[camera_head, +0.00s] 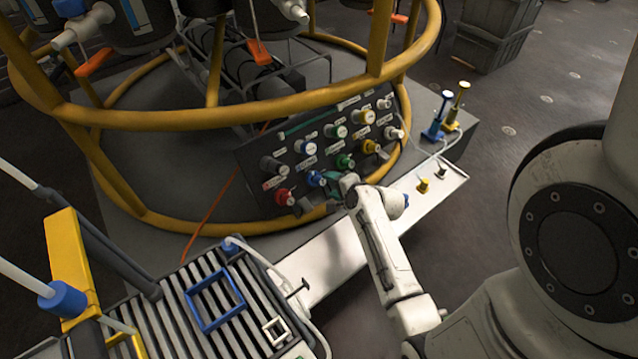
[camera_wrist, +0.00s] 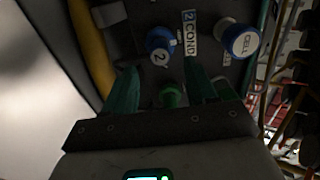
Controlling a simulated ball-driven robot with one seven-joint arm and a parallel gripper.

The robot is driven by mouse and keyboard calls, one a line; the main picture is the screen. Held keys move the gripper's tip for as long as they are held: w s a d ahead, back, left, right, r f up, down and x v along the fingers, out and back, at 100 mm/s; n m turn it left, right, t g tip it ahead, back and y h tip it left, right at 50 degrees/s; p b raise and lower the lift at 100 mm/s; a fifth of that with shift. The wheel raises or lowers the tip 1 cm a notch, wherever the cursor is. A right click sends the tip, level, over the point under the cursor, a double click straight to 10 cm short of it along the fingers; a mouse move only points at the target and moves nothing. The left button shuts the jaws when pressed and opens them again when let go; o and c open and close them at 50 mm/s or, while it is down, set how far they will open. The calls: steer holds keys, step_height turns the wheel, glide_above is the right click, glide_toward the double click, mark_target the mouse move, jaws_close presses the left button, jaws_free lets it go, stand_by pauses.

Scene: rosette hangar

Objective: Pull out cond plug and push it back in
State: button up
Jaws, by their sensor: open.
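The cond plug is a blue round plug marked 2 (camera_wrist: 160,44) beside a white "2 COND" label (camera_wrist: 190,37) in the wrist view. In the head view it appears to be the blue plug (camera_head: 316,178) in the lower row of the sloped panel (camera_head: 258,152). My gripper (camera_head: 332,188) is close to the panel's lower edge, just right of this plug. In the wrist view its two dark green fingers (camera_wrist: 160,85) are apart, and the blue plug is beyond their tips. A green plug (camera_wrist: 172,95) shows between the fingers; I cannot tell whether they touch it.
A blue-and-white plug marked CELL (camera_wrist: 240,40) sits beside the label. Red (camera_head: 285,196) and green (camera_head: 345,160) plugs flank the blue one. A yellow tubular frame (camera_head: 230,115) surrounds the panel. A pale tray (camera_head: 440,190) lies right of my gripper.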

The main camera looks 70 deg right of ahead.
mark_target(323, 181)
steer(key=shift+b+x, duration=1.5)
steer(key=shift+x, duration=1.9)
steer(key=shift+p, duration=0.5)
steer(key=shift+c, duration=0.2)
jaws_close()
steer(key=shift+s+a+r+p, duration=0.2)
steer(key=shift+s+r+p, duration=0.2)
steer(key=shift+p, duration=0.1)
steer(key=shift+p+v, duration=2)
steer(key=shift+v, duration=0.4)
